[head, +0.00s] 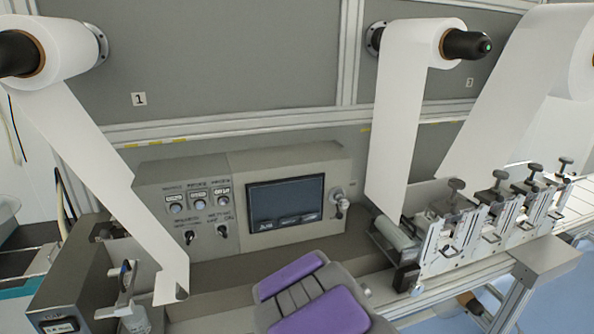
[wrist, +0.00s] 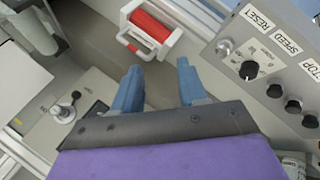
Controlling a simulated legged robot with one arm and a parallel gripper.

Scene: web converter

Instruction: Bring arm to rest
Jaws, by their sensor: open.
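My gripper (wrist: 158,76) shows in the wrist view as two blue fingers spread apart with nothing between them. It is open and empty, above a grey machine surface. In the head view my arm shows at the bottom centre as purple and grey covers, folded low in front of the machine. The fingers cannot be made out in the head view.
The wrist view shows a red roller in a white frame (wrist: 135,45) beyond the fingers and a knob panel (wrist: 262,95) at right. The head view shows a screen (head: 286,202), switches (head: 190,237), hanging white webs (head: 400,120) and a clamp row (head: 470,225).

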